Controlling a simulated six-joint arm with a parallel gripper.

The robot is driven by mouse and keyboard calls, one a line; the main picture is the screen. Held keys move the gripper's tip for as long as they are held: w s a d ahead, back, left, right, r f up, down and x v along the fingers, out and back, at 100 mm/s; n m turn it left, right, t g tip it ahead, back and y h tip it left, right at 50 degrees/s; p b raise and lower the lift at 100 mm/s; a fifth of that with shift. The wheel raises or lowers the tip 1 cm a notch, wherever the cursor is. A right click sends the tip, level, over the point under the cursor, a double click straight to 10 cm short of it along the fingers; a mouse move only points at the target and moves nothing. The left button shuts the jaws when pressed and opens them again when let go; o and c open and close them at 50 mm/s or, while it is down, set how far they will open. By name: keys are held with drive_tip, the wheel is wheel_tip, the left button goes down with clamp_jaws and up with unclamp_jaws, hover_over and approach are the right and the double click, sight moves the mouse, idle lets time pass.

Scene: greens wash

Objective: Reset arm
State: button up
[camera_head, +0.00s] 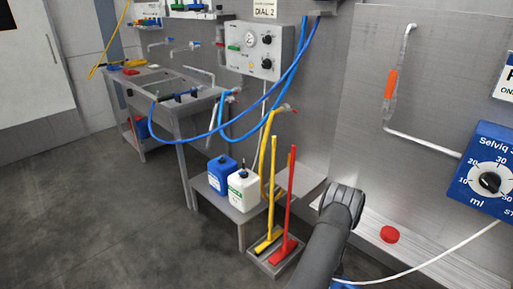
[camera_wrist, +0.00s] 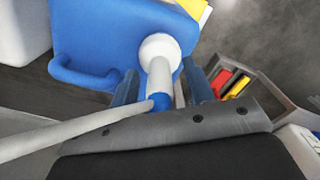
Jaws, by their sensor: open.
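My gripper (camera_wrist: 160,92) shows in the wrist view with its two blue fingers spread apart. Between them, in the picture, is a white spout or tube with a round collar (camera_wrist: 159,50) at the neck of a blue jug (camera_wrist: 100,35). A white hose (camera_wrist: 70,130) runs from the lower left to a blue piece (camera_wrist: 160,102) near the fingers. I cannot tell whether either finger touches the tube. In the head view my dark arm comes up from the bottom edge, and the gripper itself is not visible.
A red cap (camera_head: 389,234) lies on the metal bench at right, under the blue dial unit (camera_head: 489,172). Yellow (camera_head: 266,190) and red (camera_head: 290,200) brushes stand in a tray beside my arm. Blue (camera_head: 222,173) and white (camera_head: 244,190) jugs stand on a low stand. Floor at left is clear.

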wheel_tip(320, 180, up, 14)
drive_tip(key=shift+r, duration=0.2)
drive_tip(key=shift+w+d, duration=0.1)
idle(0.3)
drive_tip(key=o, duration=1.1)
drive_tip(key=shift+o, duration=0.2)
drive_tip(key=s+d+f+m+t+h, duration=0.25)
drive_tip(key=s+f+m, duration=0.45)
drive_tip(key=s+f, duration=0.6)
drive_tip(key=s+f+m+h, duration=0.2)
drive_tip(key=s+m+h, duration=0.1)
drive_tip(key=s, duration=0.4)
drive_tip(key=s+f+m+h, duration=0.3)
drive_tip(key=s, duration=0.5)
drive_tip(key=x, duration=0.9)
drive_tip(key=shift+w+d, duration=0.15)
drive_tip(key=shift+d, duration=0.3)
